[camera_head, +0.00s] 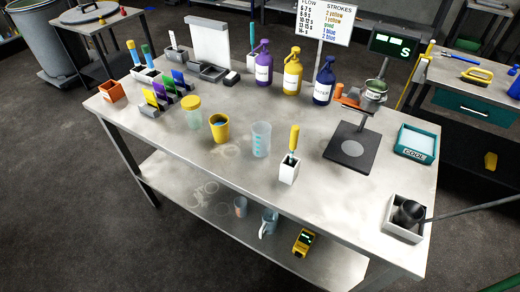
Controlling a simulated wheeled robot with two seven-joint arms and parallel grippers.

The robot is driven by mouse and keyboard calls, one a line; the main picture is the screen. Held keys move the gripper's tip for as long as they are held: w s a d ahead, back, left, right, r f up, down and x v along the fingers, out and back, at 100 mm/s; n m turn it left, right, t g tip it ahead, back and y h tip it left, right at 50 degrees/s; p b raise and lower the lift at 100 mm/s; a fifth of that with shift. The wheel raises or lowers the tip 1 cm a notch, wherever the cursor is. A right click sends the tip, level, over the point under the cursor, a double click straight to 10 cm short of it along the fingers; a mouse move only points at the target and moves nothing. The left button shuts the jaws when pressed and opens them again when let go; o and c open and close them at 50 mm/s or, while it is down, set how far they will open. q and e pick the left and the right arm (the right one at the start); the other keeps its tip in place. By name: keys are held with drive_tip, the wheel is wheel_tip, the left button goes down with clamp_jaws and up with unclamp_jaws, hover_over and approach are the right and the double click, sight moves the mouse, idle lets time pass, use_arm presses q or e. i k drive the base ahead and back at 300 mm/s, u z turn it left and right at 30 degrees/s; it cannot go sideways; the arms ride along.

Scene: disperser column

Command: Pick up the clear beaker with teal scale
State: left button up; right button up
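The clear beaker with teal scale marks (261,139) stands upright on the metal table (235,172), near the middle. It looks empty. A yellow cup (219,129) with something blue inside stands to its left. A white holder (289,170) with a yellow-handled tool (294,139) stands to its right and nearer the front edge. Nothing covers the beaker. Neither of my grippers is in view.
A yellow-lidded clear jar (193,113) stands left of the yellow cup. Purple, yellow and blue bottles (292,76) stand behind. A black stand (350,147) and teal COOL tray (415,144) lie right. A white box (403,232) holds a dark object at the front right.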

sight(261, 131)
drive_tip(key=u, duration=1.95)
drive_tip(key=i, duration=1.65)
drive_tip(key=z, duration=2.5)
